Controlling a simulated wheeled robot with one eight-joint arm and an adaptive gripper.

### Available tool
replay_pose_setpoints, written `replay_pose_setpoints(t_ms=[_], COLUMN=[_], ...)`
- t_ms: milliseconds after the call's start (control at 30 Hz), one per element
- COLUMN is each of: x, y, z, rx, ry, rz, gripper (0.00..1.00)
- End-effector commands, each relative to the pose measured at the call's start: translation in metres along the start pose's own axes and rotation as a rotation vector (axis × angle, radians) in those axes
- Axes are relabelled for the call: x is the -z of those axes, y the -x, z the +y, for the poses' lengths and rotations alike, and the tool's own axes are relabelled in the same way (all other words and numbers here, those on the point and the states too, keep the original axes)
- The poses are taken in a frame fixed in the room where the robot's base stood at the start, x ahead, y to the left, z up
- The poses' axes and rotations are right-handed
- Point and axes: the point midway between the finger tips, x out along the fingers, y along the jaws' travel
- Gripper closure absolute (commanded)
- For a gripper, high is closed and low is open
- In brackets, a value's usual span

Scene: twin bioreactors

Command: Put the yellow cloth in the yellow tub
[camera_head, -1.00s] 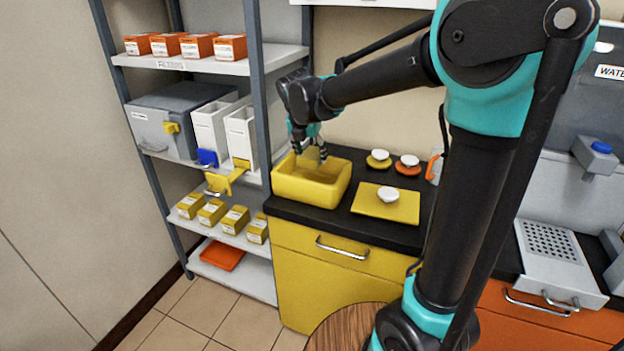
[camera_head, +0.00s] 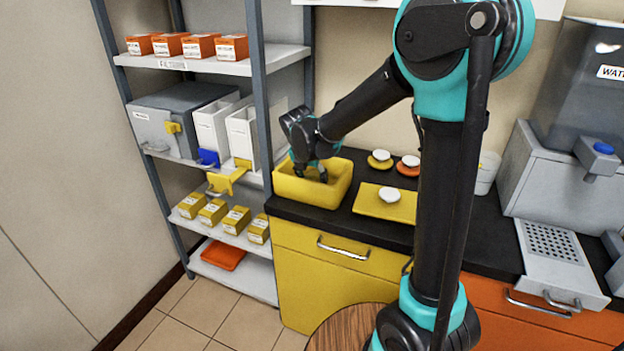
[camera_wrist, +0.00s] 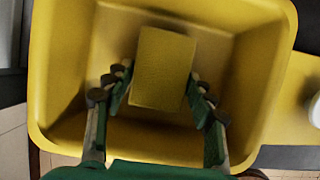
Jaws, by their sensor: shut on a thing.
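The yellow tub (camera_head: 330,193) stands on the dark counter, left of the yellow mat. My gripper (camera_head: 311,172) reaches down into it. In the wrist view the tub's rim (camera_wrist: 45,60) surrounds my gripper (camera_wrist: 155,95). The yellow cloth (camera_wrist: 163,65) shows as a flat rectangular piece between my fingers, over the tub's floor. My gripper is shut on it. Whether the cloth touches the tub's floor is hard to tell. In the head view the cloth is hidden by the tub wall and my gripper.
A yellow mat (camera_head: 372,206) with a white-knobbed item (camera_head: 389,195) lies right of the tub. A yellow disc (camera_head: 379,162) and an orange disc (camera_head: 408,168) with white tops stand behind it. A shelf post (camera_head: 262,90) rises close on the left.

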Motion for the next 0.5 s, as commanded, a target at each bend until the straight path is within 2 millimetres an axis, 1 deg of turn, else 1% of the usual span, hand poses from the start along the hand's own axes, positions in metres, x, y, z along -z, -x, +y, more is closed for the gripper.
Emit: replay_pose_setpoints(t_ms=[67, 100, 233, 267, 500], x=[0.0008, 0.0010, 0.0009, 0.0009, 0.0008], y=[-0.0020, -0.0022, -0.0020, -0.0019, -0.0018], z=[0.0000, -0.0001, -0.0001, -0.0001, 0.0000], rx=[0.000, 0.000, 0.000, 0.000, 0.000], ry=[0.000, 0.000, 0.000, 0.000, 0.000], rz=[0.000, 0.000, 0.000, 0.000, 0.000], gripper=[0.65, 0.43, 0.26, 0.24, 0.24])
